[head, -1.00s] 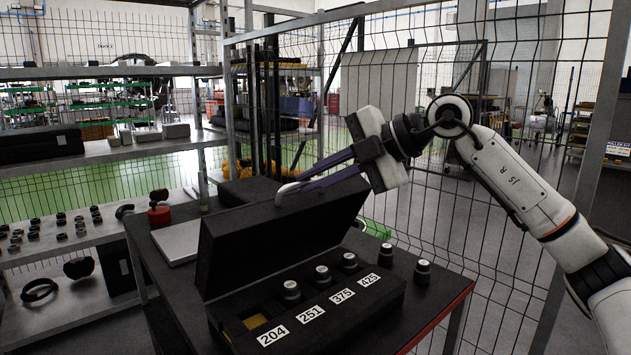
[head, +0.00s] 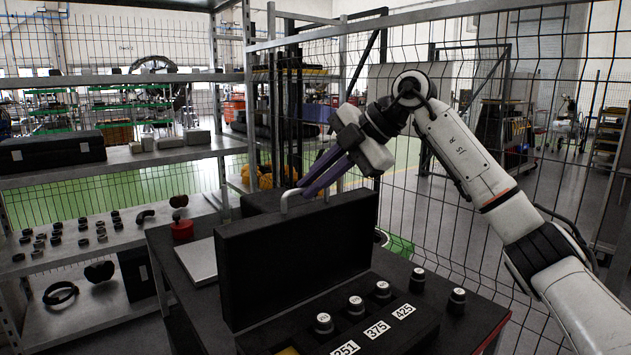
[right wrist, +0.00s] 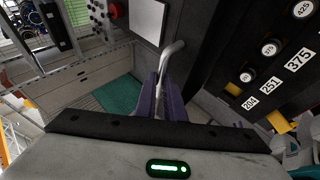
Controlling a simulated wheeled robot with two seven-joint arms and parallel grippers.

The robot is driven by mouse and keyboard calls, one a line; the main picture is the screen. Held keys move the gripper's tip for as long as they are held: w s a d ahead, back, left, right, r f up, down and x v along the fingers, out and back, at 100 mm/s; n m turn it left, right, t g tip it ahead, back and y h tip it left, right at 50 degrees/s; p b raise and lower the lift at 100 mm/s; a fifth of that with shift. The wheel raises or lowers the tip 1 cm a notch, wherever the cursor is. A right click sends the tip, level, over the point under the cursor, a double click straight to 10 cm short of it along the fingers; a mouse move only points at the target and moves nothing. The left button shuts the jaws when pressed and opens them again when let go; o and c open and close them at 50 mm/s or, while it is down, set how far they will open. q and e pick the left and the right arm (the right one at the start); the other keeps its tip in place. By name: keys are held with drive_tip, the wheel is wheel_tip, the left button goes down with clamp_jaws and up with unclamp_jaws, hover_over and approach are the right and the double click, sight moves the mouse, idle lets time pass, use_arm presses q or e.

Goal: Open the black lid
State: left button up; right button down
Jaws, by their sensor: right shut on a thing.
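The black lid (head: 295,257) stands raised, roughly upright, at the back edge of its black case (head: 400,340) in the head view. A bent metal handle (head: 287,203) is at the lid's top edge. My right gripper (head: 308,187) is shut on this handle, its purple fingers coming down from the upper right. In the right wrist view the handle (right wrist: 171,58) lies between the purple fingers. My left gripper is not in view.
The case holds several round knobs (head: 356,304) beside number labels (head: 377,328); one more knob (head: 457,297) stands on the table to its right. A grey plate (head: 200,259) and a red-based object (head: 182,229) are left of the lid. A wire fence (head: 480,240) stands behind.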

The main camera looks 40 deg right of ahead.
drive_tip(key=shift+w+d+r, duration=0.1)
drive_tip(key=shift+d+r, duration=0.05)
drive_tip(key=shift+r, duration=0.15)
drive_tip(key=c, duration=1.9)
unclamp_jaws()
drive_tip(key=shift+o, duration=0.3)
drive_tip(key=shift+f, duration=0.15)
drive_tip(key=v, duration=1)
drive_tip(key=shift+c, duration=0.3)
